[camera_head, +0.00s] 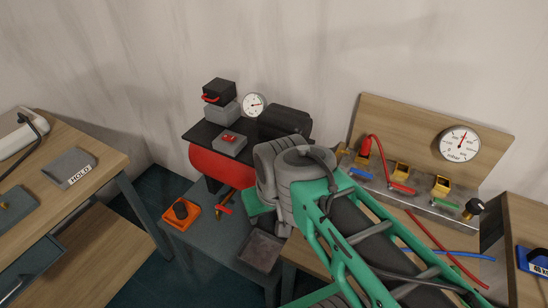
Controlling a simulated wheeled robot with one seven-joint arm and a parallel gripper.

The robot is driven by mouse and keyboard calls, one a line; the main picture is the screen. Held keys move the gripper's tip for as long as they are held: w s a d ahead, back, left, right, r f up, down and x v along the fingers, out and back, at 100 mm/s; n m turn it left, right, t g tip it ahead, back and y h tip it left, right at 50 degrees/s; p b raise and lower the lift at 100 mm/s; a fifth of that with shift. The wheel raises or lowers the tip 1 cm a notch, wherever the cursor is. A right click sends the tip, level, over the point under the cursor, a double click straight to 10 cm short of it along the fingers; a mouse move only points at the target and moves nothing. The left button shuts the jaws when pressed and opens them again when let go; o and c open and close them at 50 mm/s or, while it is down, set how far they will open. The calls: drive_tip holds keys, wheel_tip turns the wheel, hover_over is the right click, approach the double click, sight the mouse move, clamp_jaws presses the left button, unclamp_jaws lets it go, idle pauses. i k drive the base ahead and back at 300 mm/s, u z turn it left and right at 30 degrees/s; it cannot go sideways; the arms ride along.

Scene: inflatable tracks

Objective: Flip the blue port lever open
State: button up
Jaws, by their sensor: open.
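A red lever (402,188) and a green lever (445,203) lie farther right, below two more brass ports. The blue lever appears to lie along the block; its exact angle is too small to tell. My green and grey arm reaches up from the lower right, its thick grey joint just left of the manifold. My gripper's fingers do not show; the arm hides whatever is behind it.
A wooden backboard (400,120) with a dial gauge (459,143) stands behind the manifold. A red hose (379,151) arches beside the left ports. A blue hose (465,256) lies on the bench. A red compressor (212,167) stands left of my arm. A black knob (474,206) is at right.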

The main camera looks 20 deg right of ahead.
sight(350, 172)
drive_tip(key=z, duration=1.3)
